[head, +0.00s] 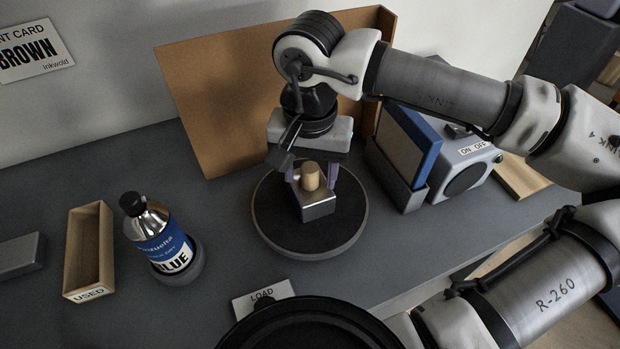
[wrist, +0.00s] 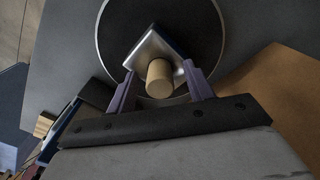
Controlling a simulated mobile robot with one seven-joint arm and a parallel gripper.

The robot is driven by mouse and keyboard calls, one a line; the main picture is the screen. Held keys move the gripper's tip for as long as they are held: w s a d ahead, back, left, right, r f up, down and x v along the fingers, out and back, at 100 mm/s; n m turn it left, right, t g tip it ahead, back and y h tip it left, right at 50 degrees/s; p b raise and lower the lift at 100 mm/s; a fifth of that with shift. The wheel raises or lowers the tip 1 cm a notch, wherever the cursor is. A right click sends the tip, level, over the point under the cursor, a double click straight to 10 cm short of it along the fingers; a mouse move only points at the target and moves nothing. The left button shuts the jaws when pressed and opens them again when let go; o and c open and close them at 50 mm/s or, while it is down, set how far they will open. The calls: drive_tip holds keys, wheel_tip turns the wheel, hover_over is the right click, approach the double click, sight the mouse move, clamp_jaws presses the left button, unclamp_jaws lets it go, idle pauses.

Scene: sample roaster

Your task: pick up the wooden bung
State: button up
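The wooden bung (head: 310,176) is a short pale cylinder standing upright in the top of a shiny metal block (head: 319,206). The block sits on a black round turntable (head: 275,225). My gripper (head: 312,182) is right above the block, pointing down, with one purple finger on each side of the bung. In the wrist view, the bung (wrist: 160,78) shows between the fingertips (wrist: 159,72) with a gap on both sides. The gripper is open and holds nothing. The metal block (wrist: 152,48) is partly hidden by the bung there.
A blue-labelled bottle (head: 161,240) and a wooden tray (head: 105,245) marked USED stand left of the turntable. A brown panel (head: 215,90) rises close behind. A blue-edged panel (head: 425,160) and an ON/OFF box (head: 470,165) stand to the right. A LOAD card (head: 262,298) lies in front.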

drive_tip(key=c, duration=1)
drive_tip(key=shift+r, duration=0.1)
drive_tip(key=shift+c, duration=0.2)
